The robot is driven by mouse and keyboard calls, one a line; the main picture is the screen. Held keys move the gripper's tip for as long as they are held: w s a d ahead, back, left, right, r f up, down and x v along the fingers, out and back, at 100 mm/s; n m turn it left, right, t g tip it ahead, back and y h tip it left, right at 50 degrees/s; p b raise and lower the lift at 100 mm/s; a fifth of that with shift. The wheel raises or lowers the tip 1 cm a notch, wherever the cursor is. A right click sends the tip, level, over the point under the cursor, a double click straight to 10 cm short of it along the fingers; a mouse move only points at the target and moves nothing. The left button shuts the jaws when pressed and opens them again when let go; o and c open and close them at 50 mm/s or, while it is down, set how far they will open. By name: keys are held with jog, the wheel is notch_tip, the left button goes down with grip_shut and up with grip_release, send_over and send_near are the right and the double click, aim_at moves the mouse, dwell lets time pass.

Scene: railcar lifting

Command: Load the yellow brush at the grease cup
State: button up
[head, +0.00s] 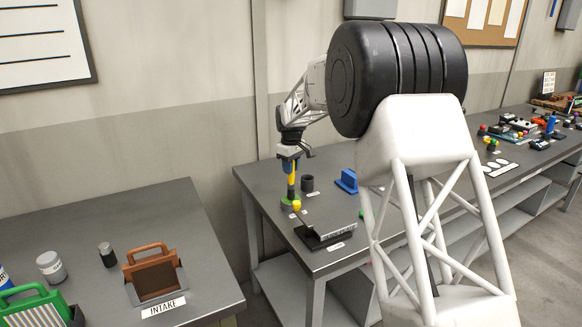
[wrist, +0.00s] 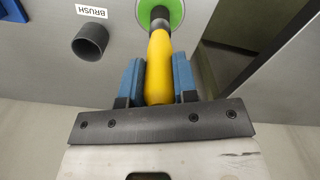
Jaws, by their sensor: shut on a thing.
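My gripper (head: 290,160) is shut on the yellow brush (head: 291,180) and holds it upright, bristle end down. In the wrist view the blue fingers (wrist: 158,82) clasp the yellow handle (wrist: 160,62) on both sides. The brush's dark lower end meets the middle of the green-rimmed grease cup (wrist: 176,10). I cannot tell how deep the tip is in the cup. The dark round brush holder (wrist: 90,42) stands beside it, empty, by a BRUSH label.
In the head view, the dark holder (head: 307,184) and a blue block (head: 347,181) stand right of the brush. A separate left table (head: 215,275) bears an INTAKE holder (head: 155,275). A gap separates the tables.

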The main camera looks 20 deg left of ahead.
jog(key=shift+f, duration=0.55)
dwell(1.7)
jog(key=shift+r, duration=0.15)
jog(key=shift+r, duration=3.5)
jog(key=shift+d, duration=0.1)
